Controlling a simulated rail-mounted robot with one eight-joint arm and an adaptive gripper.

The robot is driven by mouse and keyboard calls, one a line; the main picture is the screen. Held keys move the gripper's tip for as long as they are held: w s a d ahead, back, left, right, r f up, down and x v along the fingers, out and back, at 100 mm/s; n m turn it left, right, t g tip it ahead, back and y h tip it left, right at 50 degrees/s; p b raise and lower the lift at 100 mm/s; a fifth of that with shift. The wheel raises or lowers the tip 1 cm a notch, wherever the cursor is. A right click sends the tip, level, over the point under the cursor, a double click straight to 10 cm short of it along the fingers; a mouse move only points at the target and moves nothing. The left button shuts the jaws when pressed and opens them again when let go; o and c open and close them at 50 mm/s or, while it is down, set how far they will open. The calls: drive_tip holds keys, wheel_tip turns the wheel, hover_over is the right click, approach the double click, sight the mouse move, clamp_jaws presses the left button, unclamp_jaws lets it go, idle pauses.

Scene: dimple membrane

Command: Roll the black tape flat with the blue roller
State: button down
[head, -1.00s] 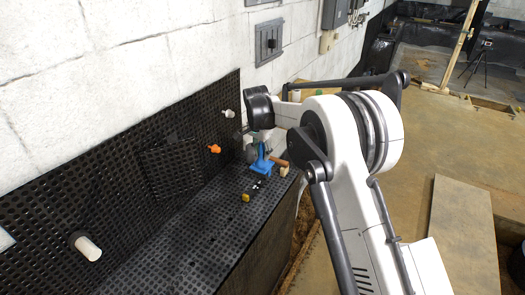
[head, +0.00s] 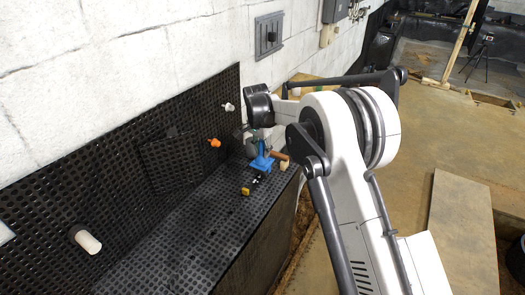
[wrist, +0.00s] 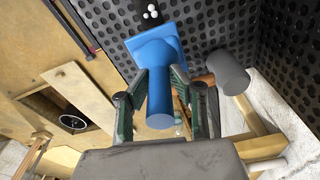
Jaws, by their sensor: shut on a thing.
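The blue roller (wrist: 155,60) shows as a blue tool with a round handle and a square, plate-like head. My gripper (wrist: 152,90) is shut on its handle, with a finger on each side. In the head view the blue tool (head: 262,161) is over the far end of the dimpled black ledge; I cannot tell whether it touches. A black piece with white dots (wrist: 150,12) lies just beyond the blue head in the wrist view. It may be the black tape, but I cannot make out its edges.
A mallet with a grey head (wrist: 228,70) and wooden handle lies close beside my gripper. A yellow item (head: 245,191) lies on the ledge. An orange fitting (head: 214,142) and white pipe stubs (head: 87,241) stick out of the membrane wall. The near ledge is clear.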

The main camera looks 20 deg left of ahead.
drive_tip(key=shift+f+b, duration=0.4)
drive_tip(key=shift+f, duration=0.25)
drive_tip(key=shift+s+a+r+b, duration=0.1)
drive_tip(key=shift+s+a+b, duration=0.15)
drive_tip(key=shift+s, duration=0.65)
drive_tip(key=shift+s+a+r+b, duration=0.15)
drive_tip(key=shift+s+b, duration=0.2)
drive_tip(key=shift+s, duration=0.55)
drive_tip(key=shift+w+d+f+b, duration=0.1)
drive_tip(key=shift+w+d+b, duration=0.1)
drive_tip(key=shift+w+b, duration=0.55)
drive_tip(key=shift+w+d+f+b, duration=0.15)
drive_tip(key=shift+w+b, duration=0.2)
drive_tip(key=shift+w, duration=0.65)
drive_tip(key=shift+r, duration=0.1)
drive_tip(key=shift+r, duration=0.1)
drive_tip(key=shift+r+p, duration=1.2)
drive_tip(key=shift+r, duration=2.25)
